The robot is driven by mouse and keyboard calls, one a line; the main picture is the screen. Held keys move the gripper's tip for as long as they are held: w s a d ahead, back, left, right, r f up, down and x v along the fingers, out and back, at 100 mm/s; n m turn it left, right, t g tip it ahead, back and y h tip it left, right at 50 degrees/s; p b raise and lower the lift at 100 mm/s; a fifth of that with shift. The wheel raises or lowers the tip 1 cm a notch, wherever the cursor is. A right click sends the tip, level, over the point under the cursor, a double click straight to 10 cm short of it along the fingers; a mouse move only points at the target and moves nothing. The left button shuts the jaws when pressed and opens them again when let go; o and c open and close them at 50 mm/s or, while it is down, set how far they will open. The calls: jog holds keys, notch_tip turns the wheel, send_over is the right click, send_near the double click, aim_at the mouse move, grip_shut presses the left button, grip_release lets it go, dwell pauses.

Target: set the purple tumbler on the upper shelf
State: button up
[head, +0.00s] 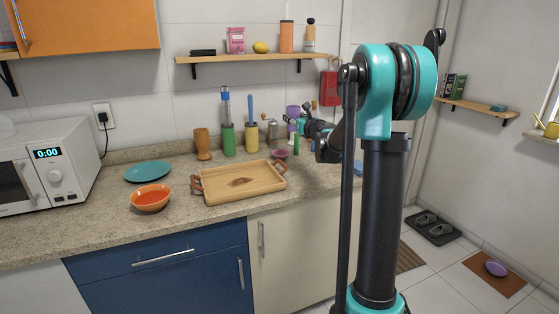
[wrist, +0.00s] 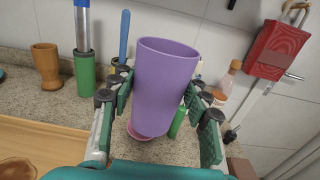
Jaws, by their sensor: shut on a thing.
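The purple tumbler (wrist: 164,75) is upright, or nearly so, between the green finger pads of my gripper (wrist: 163,105) in the wrist view. My gripper is shut on it. In the head view the tumbler (head: 292,110) is small and partly hidden by my gripper (head: 291,123), above the back of the counter. The wooden wall shelf (head: 262,57) is higher up, above the counter. It holds a dark flat item, a pink box (head: 236,40), a lemon (head: 261,48), an orange cylinder (head: 286,36) and a bottle (head: 310,38).
On the counter are a wooden tray (head: 240,184), an orange bowl (head: 150,198), a teal plate (head: 148,171), a wooden cup (head: 202,144) and green and yellow holders (head: 228,140). A pink bowl (wrist: 147,133) lies below the tumbler. A red item (wrist: 274,48) hangs on the wall.

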notch_tip(320, 180, down, 19)
jog(key=shift+s+r, duration=0.15)
jog(key=shift+r, duration=0.05)
dwell(0.3)
jog(key=shift+f, duration=0.15)
jog(key=o, duration=0.9)
